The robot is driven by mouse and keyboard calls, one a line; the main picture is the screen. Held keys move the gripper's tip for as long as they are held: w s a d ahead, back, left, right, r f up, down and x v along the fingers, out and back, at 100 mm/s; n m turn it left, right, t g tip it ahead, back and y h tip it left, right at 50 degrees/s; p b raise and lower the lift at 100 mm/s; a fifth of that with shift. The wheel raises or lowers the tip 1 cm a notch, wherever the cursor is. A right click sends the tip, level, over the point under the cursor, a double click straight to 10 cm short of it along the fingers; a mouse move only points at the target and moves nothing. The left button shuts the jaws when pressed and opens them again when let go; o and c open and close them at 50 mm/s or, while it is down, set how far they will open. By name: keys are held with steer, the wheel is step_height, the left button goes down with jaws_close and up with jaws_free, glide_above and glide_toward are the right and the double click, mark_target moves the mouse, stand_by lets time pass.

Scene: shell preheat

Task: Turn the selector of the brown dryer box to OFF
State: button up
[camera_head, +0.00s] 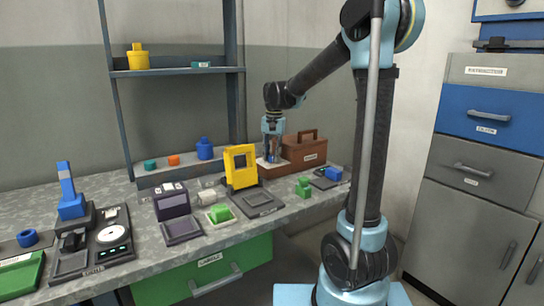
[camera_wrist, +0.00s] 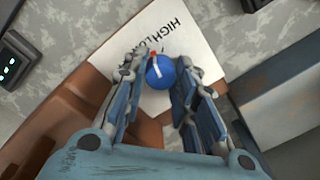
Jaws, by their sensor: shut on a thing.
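The brown dryer box (camera_head: 303,153) stands at the back right of the bench, with a brown handle on top. My gripper (camera_wrist: 158,88) is shut on the knob, one finger on each side. In the head view my gripper (camera_head: 272,150) reaches down over the panel.
A yellow frame-like device (camera_head: 240,166) stands just left of the dryer box. A blue bottle (camera_head: 205,149) stands behind, by the shelf rack (camera_head: 176,71).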

steer(key=n, duration=0.6)
steer(key=shift+w, duration=0.15)
steer(key=n, duration=0.6)
steer(key=shift+g, duration=0.3)
steer(key=o, duration=1.1)
steer(key=shift+r, duration=0.1)
steer(key=r, duration=1.1)
steer(key=shift+w+d+r, duration=0.25)
steer(key=shift+w+r, duration=0.05)
steer(key=shift+r, duration=0.05)
